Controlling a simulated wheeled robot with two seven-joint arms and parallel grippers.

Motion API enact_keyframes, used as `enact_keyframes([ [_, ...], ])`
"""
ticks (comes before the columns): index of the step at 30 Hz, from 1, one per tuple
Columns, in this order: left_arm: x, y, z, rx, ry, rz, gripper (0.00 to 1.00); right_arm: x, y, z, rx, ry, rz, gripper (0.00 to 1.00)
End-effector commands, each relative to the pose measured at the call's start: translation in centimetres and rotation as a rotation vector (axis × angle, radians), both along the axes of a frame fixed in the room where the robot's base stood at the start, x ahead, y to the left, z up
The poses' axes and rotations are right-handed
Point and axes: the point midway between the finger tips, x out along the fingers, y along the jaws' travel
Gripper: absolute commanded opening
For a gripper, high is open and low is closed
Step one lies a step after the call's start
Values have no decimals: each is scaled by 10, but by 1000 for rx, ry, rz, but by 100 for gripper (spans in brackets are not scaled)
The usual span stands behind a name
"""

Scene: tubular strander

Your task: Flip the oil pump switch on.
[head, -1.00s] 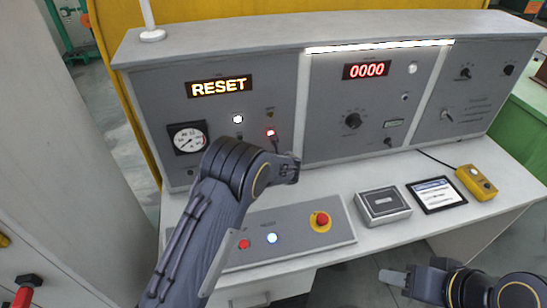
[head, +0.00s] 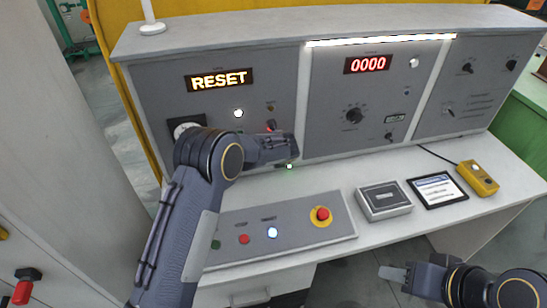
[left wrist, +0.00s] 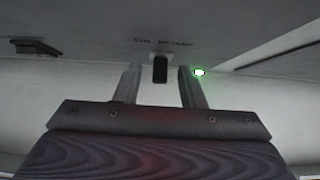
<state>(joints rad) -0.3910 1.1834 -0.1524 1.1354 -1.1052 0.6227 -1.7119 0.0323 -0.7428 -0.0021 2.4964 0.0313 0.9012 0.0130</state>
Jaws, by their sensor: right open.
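The oil pump switch (left wrist: 160,68) is a dark lever under the "OIL PUMP" label (left wrist: 163,42) in the left wrist view. My left gripper (left wrist: 162,86) has its two fingers apart, one on each side of the lever; I cannot tell if either touches it. A green-rimmed lit lamp (left wrist: 199,72) shows just right of the right finger. In the head view my left gripper (head: 290,148) is at the left panel (head: 165,95) and hides the switch; a small light (head: 289,166) glows just below it. My right gripper (head: 393,274) is open and empty, low at the right.
The desk (head: 350,240) carries a button box (head: 300,213) with a red stop button, a grey box (head: 384,200), a tablet (head: 437,190) and a yellow pendant (head: 478,178). The left panel has a "RESET" display (head: 219,80) and a gauge (head: 185,126), partly hidden by my left arm.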

Motion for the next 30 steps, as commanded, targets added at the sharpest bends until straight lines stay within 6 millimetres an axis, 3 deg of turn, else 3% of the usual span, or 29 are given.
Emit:
enact_keyframes([
  [8, -5, -2, 5, 0, 0, -1, 36, 0, 0, -4, 0, 0, 0, 44],
  [21, -44, -15, 56, -1, 0, -1, 36, 0, 0, -21, 0, 0, 0, 44],
  [30, -47, -15, 61, 0, 0, 0, 36, 0, 0, -21, 0, 0, 0, 44],
])
